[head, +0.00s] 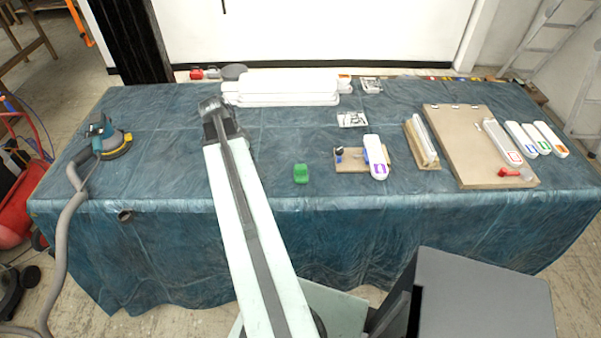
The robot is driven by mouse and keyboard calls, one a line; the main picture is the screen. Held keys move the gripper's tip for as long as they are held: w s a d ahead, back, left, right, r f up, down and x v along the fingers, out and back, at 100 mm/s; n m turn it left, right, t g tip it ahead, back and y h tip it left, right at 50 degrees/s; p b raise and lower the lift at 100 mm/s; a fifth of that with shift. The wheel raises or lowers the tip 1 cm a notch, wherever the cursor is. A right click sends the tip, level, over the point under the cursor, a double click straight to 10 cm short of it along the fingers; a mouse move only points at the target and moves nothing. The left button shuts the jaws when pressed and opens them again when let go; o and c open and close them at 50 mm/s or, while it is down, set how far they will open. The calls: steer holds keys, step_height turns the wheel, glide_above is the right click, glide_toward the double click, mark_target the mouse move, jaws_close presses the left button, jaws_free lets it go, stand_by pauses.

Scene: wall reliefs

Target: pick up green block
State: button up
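A small green block (301,174) sits on the blue-green cloth of the table (170,160), near its front edge and about the middle. My arm reaches up over the table to the left of the block. The end of the arm, where my gripper (211,106) is, shows as a dark part farther back and to the left of the block, apart from it. The fingers are too small and too hidden to tell whether they are open.
A board with a purple-marked white piece (376,158) lies right of the block. A large brown board (470,140) and several white pieces lie farther right. White slabs (285,88) lie at the back. A sander (108,138) with hose stands left. Cloth around the block is clear.

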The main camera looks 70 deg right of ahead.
mark_target(299, 166)
steer(key=s+d+m+b, duration=0.1)
steer(key=s+d+m, duration=0.1)
steer(key=s, duration=0.2)
steer(key=s+d+f+m, duration=0.1)
steer(key=s+d+m, duration=0.1)
steer(key=s+d, duration=0.1)
steer(key=s+d+f+m+g+b, duration=0.1)
steer(key=s+d+m, duration=0.1)
steer(key=s, duration=0.3)
steer(key=shift+s+d+b, duration=0.15)
steer(key=shift+d+b, duration=0.1)
steer(key=shift+b, duration=0.05)
steer(key=b+x, duration=0.5)
steer(key=shift+s+a+f, duration=0.1)
steer(key=shift+s+f, duration=0.05)
steer(key=shift+f, duration=0.15)
steer(key=shift+r, duration=0.2)
steer(key=c, duration=1.5)
steer(key=shift+r, duration=0.1)
step_height(299, 166, up, 10)
steer(key=p, duration=1)
